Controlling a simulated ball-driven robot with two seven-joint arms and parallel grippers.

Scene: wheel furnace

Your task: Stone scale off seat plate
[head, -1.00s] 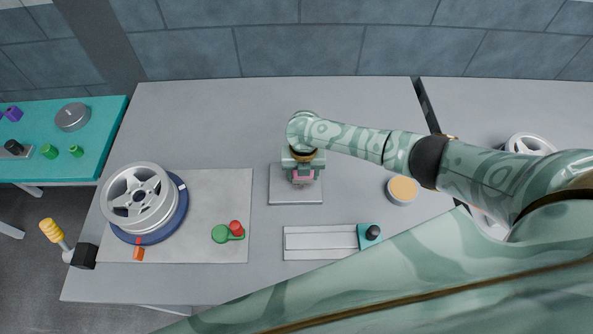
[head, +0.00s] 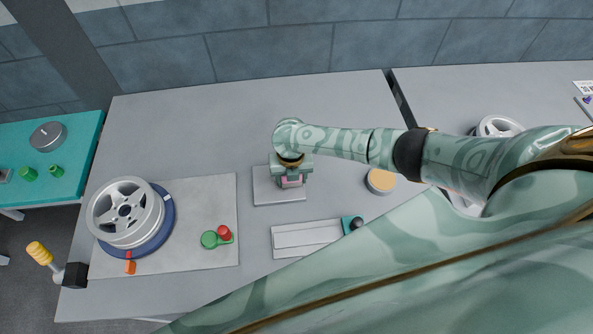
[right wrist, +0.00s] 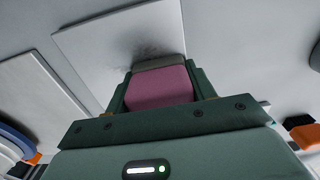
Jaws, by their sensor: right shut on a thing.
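The seat plate (head: 263,188) is a light grey square plate in the middle of the bench in the head view. In the right wrist view the plate (right wrist: 88,42) carries a dark, smudgy patch of scale (right wrist: 148,50) near the stone. The stone (head: 291,182) is a pink block with a grey face, also clear in the right wrist view (right wrist: 160,88). My right gripper (head: 291,175) is shut on the stone, over the right part of the plate. Whether the stone touches the plate is unclear. My left gripper is out of view.
A wheel (head: 125,212) sits on a blue ring on a grey mat (head: 205,190) at left, with green and red pieces (head: 216,237). A pale slotted tray (head: 300,238) lies in front of the plate. A round tin (head: 381,181) stands at right. The bench behind is clear.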

